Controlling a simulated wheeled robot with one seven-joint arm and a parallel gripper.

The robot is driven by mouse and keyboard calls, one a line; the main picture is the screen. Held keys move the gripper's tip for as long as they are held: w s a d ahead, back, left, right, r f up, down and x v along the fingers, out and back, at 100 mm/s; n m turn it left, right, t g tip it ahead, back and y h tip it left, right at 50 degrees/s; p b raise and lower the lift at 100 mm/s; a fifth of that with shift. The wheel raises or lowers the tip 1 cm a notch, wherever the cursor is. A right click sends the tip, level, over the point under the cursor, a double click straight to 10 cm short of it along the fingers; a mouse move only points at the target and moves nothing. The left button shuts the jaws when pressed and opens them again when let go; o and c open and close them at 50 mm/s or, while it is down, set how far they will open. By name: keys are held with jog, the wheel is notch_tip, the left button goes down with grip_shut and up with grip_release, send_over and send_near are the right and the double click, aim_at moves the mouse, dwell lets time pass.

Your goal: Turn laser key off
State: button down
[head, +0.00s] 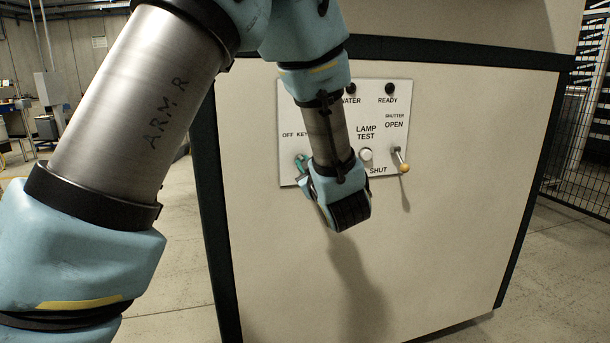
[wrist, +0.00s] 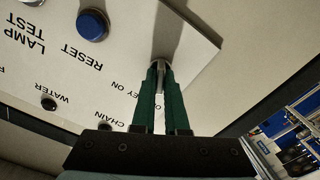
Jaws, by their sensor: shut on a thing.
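The white control panel (head: 345,100) is on the front of a cream cabinet. Its left side carries the "OFF KEY" lettering. My gripper (head: 302,165) is at the panel's lower left, below that lettering, partly covered by my wrist. In the wrist view, my gripper's two green fingers (wrist: 158,70) are shut on the grey metal key (wrist: 160,64), of which only a sliver shows between the tips. The "KEY ON" lettering is beside the fingers there, upside down and partly covered. The key's exact angle cannot be told.
A shutter lever (head: 402,164) with a yellowish knob sticks out at the panel's right. A white lamp test button (head: 366,154) is right beside my wrist. A blue reset button (wrist: 92,24) shows in the wrist view. A mesh fence (head: 585,150) stands at far right.

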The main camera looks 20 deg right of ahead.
dwell(0.4)
jog(key=c, duration=0.9)
grip_release()
jog(key=shift+c, duration=0.2)
jog(key=s+a+b, duration=0.1)
jog(key=s+b, duration=0.1)
jog(key=s, duration=0.8)
jog(key=shift+s+a, duration=0.35)
jog(key=shift+s, duration=0.05)
